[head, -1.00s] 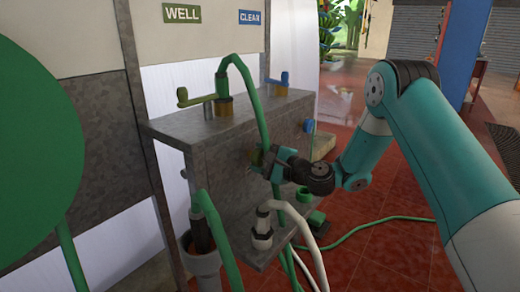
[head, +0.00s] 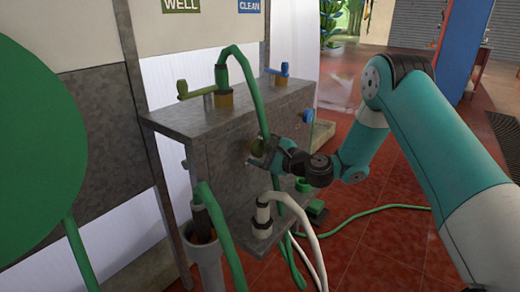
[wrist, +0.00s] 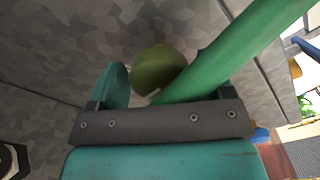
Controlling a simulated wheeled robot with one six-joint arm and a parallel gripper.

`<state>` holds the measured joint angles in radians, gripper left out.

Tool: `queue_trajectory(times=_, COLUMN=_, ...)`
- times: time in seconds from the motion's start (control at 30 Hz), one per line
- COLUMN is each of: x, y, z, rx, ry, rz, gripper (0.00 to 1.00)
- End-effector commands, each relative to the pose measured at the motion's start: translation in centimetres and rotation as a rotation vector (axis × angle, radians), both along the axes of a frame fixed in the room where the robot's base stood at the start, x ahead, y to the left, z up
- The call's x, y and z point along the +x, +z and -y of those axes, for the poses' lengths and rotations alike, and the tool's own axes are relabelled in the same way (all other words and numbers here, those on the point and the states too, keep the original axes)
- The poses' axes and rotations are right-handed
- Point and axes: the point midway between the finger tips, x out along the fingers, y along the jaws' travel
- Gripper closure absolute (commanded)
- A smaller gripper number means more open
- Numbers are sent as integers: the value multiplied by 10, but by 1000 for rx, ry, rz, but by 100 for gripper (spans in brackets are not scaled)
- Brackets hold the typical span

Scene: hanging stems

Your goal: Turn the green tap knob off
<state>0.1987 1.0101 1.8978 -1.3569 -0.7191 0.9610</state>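The round olive-green tap knob (head: 257,146) is on the front face of the grey metal box. It shows in the wrist view (wrist: 158,68) just beyond my gripper. My gripper (head: 266,156) is at the knob, facing the panel. In the wrist view its left finger (wrist: 116,85) is beside the knob's lower left, with a gap between the fingers. The right finger is mostly hidden behind the green hose (wrist: 235,55), which crosses in front of the gripper. I cannot tell whether a finger touches the knob.
A blue knob (head: 307,117) is farther right on the box (head: 225,165). A white hose (head: 303,218) and another green hose (head: 222,225) hang below. A large green disc (head: 38,150) fills the left.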

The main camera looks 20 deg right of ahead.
Motion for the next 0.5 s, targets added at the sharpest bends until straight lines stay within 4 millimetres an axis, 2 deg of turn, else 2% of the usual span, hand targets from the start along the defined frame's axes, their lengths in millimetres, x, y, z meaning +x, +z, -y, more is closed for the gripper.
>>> queue_trajectory(times=0.33, x=-2, y=0, z=1, rx=0, ry=1, rz=-1, gripper=19)
queue_trajectory(times=0.5, x=-18, y=-1, z=14, rx=1, ry=-3, rz=-4, gripper=19)
